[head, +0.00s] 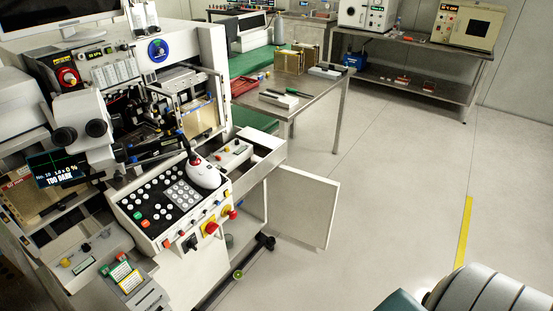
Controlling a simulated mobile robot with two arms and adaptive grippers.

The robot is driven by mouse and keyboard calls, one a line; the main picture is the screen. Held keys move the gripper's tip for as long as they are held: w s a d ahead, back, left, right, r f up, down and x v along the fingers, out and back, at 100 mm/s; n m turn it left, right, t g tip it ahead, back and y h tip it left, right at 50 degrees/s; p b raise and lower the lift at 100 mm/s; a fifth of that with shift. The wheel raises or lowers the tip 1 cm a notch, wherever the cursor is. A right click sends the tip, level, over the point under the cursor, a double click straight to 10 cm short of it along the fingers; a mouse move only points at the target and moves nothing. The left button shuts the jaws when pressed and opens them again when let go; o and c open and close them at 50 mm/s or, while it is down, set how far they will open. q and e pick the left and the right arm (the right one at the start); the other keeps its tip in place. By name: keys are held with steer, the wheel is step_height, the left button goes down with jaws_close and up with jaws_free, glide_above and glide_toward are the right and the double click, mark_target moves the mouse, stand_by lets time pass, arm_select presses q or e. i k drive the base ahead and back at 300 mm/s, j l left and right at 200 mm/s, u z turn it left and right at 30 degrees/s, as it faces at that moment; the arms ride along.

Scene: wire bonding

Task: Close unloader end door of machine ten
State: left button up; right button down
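The wire bonding machine (205,245) fills the left of the head view, with a keypad console, a microscope and a small screen. At its right end, a white flat door panel (308,208) stands open, swung out to the right over the floor. It is upright, and its left edge meets the machine's cabinet near the opening. A small dark mark, perhaps a handle or latch, shows near the door's far lower edge. Neither of my grippers shows in the head view.
A steel table (318,92) with trays and boxes stands behind the machine. A steel bench (415,65) with instruments is at the back. The floor (390,190) right of the door is clear, with a yellow stripe (464,232).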

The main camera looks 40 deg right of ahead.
mark_target(302, 205)
steer(key=l+u, duration=0.25)
steer(key=l, duration=0.95)
steer(key=l+u, duration=0.25)
steer(key=l, duration=0.95)
steer(key=l+u, duration=0.15)
steer(key=l, duration=0.35)
steer(key=l+u, duration=0.15)
steer(key=l, duration=0.4)
steer(key=l+u, duration=0.15)
steer(key=l, duration=0.35)
steer(key=l+u, duration=0.15)
steer(key=l, duration=0.35)
steer(key=k+l+u, duration=0.15)
steer(key=l, duration=0.35)
steer(key=k+l+u, duration=0.15)
steer(key=l, duration=0.35)
steer(key=k+l+u, duration=0.15)
steer(key=l, duration=0.35)
steer(key=l+u, duration=0.1)
steer(key=l, duration=0.7)
